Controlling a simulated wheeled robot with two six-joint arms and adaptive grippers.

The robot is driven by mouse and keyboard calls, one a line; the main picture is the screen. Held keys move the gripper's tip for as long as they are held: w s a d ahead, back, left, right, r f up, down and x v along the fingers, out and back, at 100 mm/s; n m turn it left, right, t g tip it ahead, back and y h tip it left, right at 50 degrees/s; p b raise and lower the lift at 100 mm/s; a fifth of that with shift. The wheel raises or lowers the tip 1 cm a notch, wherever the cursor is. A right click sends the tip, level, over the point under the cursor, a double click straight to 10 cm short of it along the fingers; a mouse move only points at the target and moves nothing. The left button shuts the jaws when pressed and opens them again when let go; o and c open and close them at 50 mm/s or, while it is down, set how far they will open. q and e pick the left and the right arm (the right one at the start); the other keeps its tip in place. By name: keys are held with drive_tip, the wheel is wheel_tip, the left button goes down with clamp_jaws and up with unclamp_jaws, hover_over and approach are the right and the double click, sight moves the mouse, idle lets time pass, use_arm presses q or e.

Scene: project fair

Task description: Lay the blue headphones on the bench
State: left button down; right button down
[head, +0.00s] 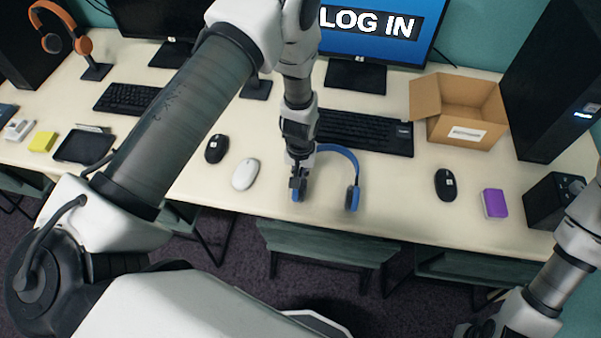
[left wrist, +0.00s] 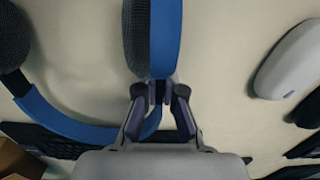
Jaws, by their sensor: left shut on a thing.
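The blue headphones (head: 342,152) are at the middle of the long cream bench top (head: 400,222), near its front edge. Their blue band arches toward the keyboard. My left gripper (head: 298,180) points down at the left ear cup and is shut on it. In the left wrist view the fingers (left wrist: 160,92) meet at the edge of the blue and dark grey ear cup of the headphones (left wrist: 166,40). The other ear cup hangs free at the left of that view. I cannot tell whether the headphones touch the surface. My right arm shows at lower right, its fingertips out of sight.
A white mouse (head: 245,174) and a black mouse (head: 216,148) lie left of the headphones. A keyboard (head: 362,132) lies behind. An open cardboard box (head: 465,133), another black mouse (head: 445,184) and a purple box (head: 494,203) are to the right. Bare surface lies between headphones and right mouse.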

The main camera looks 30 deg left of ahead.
use_arm(q)
drive_tip(key=shift+f, duration=0.2)
drive_tip(key=c, duration=1.2)
unclamp_jaws()
wheel_tip(320, 180, up, 12)
